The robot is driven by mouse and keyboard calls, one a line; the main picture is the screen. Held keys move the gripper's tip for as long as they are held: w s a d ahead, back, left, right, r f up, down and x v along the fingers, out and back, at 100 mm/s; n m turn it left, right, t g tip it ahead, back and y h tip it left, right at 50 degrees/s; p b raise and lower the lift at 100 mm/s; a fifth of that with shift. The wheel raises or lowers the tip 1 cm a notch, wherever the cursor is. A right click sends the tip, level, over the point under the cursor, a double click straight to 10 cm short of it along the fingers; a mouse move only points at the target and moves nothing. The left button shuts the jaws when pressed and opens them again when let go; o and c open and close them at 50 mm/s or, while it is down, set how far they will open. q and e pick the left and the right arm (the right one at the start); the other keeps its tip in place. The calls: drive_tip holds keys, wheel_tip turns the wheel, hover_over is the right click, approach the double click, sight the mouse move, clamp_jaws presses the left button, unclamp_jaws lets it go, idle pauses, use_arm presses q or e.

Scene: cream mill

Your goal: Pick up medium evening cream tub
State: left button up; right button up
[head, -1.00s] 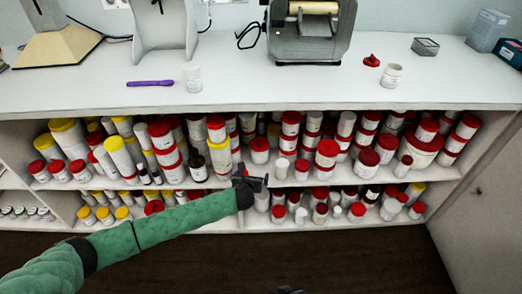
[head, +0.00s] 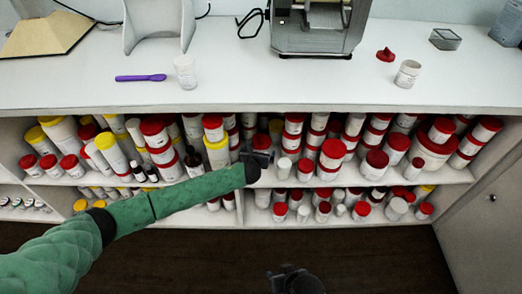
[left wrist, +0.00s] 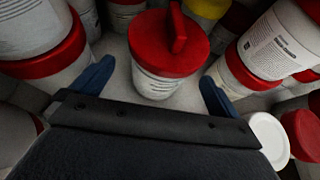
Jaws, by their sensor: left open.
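A white tub with a red lid (left wrist: 160,85) stands upright on the upper shelf, centred ahead of my left gripper in the left wrist view. A red upright piece shows over its lid. In the head view its red lid (head: 261,141) shows just behind my left gripper, which hides its lower part. My left gripper (head: 258,157) is open and empty; its blue fingertips (left wrist: 157,76) lie on either side of the tub's near side, apart from it. The tub's label is too small to read. My right gripper (head: 290,277) is low at the bottom edge, away from the shelf.
Stacked red-lidded tubs (left wrist: 35,45) crowd the left, and more tubs (left wrist: 270,45) crowd the right. A small white-capped jar (left wrist: 268,138) is near the right finger. The worktop (head: 230,85) overhangs the shelves. The dark floor (head: 380,255) in front is clear.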

use_arm(q)
drive_tip(key=shift+x, duration=1.7)
drive_tip(key=c, duration=1.2)
drive_tip(key=shift+c, duration=0.6)
drive_tip(key=shift+r, duration=0.1)
